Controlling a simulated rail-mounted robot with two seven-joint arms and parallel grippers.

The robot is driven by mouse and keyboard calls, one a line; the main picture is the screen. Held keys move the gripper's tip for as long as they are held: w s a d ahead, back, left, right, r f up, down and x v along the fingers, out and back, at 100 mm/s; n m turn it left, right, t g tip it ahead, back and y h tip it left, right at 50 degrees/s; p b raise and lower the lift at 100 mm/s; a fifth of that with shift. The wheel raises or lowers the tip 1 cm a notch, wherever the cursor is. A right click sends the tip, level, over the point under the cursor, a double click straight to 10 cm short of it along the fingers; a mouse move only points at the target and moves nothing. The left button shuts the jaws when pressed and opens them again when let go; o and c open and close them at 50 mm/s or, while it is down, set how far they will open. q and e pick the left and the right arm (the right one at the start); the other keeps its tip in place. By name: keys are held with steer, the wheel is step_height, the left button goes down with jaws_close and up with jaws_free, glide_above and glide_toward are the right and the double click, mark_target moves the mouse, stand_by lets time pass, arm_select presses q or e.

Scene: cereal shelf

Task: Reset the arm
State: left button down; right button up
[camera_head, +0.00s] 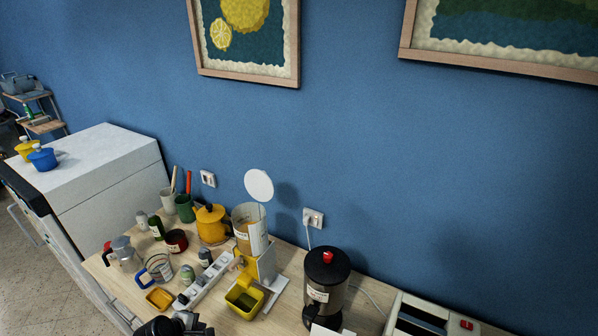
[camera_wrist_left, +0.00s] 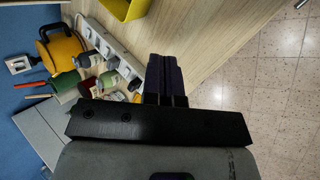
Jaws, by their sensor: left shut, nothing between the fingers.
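My left gripper (camera_head: 176,323) shows at the bottom edge of the head view, over the front part of the wooden counter (camera_head: 222,312). In the left wrist view, its dark fingers (camera_wrist_left: 165,77) are pressed together with nothing between them. The cereal dispenser (camera_head: 250,225), a clear container on a yellow and white stand, is to the right of the gripper and apart from it. A round white lid (camera_head: 258,185) stands above the container. A yellow square bowl (camera_head: 245,299) sits under the dispenser. My right gripper is in neither view.
A white power strip (camera_head: 208,286), a yellow tray (camera_head: 159,298), a measuring cup (camera_head: 158,267), a moka pot (camera_head: 121,252) and several jars crowd the counter's left. A yellow kettle (camera_head: 211,225) stands behind. A black-lidded urn (camera_head: 326,280) and a toaster (camera_head: 420,318) stand right.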

arm_select(q)
step_height(320, 180, up, 14)
steer(key=s+a+m+t+y, duration=0.1)
steer(key=m+y, duration=0.1)
steer(key=m, duration=0.8)
steer(key=s+d+r+m+y, duration=0.1)
steer(key=s+r+m+y, duration=0.1)
steer(key=s+r+m, duration=0.3)
steer(key=s+d+f+m+p, duration=0.1)
steer(key=s+d+p, duration=0.15)
steer(key=s, duration=0.65)
steer(key=s+d+m+p, duration=0.1)
steer(key=s+d, duration=0.3)
steer(key=s, duration=0.6)
steer(key=s+f+g, duration=0.2)
steer(key=s+f, duration=0.2)
steer(key=s, duration=0.3)
steer(key=s+d+f+g+p, duration=0.1)
steer(key=s+f+g, duration=0.1)
steer(key=s+f, duration=0.2)
steer(key=s, duration=0.3)
steer(key=shift+f, duration=0.1)
